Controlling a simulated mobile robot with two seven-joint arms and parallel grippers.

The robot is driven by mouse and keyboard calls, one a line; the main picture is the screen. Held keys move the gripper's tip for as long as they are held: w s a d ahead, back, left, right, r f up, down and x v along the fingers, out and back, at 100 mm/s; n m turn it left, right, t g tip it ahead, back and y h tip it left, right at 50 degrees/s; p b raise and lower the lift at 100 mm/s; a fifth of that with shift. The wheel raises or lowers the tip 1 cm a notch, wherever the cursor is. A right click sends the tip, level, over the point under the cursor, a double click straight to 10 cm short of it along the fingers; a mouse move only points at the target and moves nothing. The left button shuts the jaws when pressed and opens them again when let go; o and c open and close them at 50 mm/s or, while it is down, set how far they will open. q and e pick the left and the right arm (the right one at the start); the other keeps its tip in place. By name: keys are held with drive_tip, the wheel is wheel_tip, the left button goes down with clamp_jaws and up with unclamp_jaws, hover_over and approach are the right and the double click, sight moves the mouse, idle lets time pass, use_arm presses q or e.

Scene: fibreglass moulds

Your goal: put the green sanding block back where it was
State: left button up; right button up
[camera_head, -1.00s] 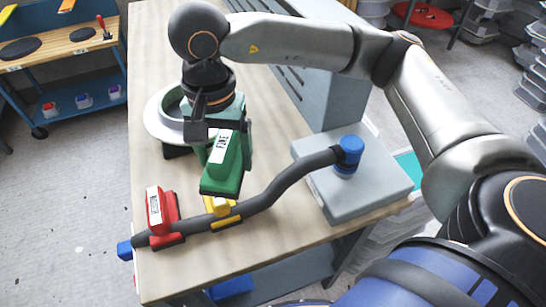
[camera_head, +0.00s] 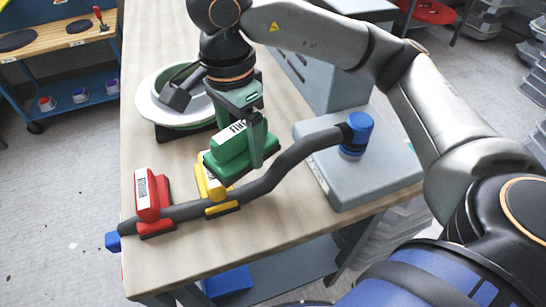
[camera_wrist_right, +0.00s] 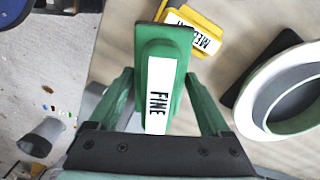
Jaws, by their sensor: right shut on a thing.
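The green sanding block (camera_head: 232,154), with a white label reading FINE, is in my right gripper (camera_head: 246,138), above the table near the hose. In the right wrist view the green block (camera_wrist_right: 160,85) sits between the two fingers of the right gripper (camera_wrist_right: 160,100). My left gripper is not in view.
The dark hose (camera_head: 272,178) runs from a blue end (camera_head: 112,241) to a blue fitting (camera_head: 356,135) on a grey base (camera_head: 382,172). A white ring-shaped mould (camera_head: 148,112) stands behind the gripper. The wooden tabletop (camera_head: 190,255) is clear in front. A blue workbench (camera_head: 70,115) is at the far left.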

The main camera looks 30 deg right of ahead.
hover_over(273, 172)
drive_tip(key=f, duration=0.6)
drive_tip(key=shift+a, duration=0.25)
drive_tip(key=f, duration=0.3)
drive_tip(key=shift+d+f, duration=0.2)
drive_tip(key=shift+d, duration=0.05)
drive_tip(key=shift+f, duration=0.15)
drive_tip(key=shift+f, duration=0.25)
drive_tip(key=o, duration=1.3)
drive_tip(key=shift+c, duration=0.2)
drive_tip(key=shift+r, duration=0.1)
wheel_tip(273, 172, up, 12)
drive_tip(key=shift+w+r+p, duration=0.15)
drive_tip(key=shift+p, duration=0.25)
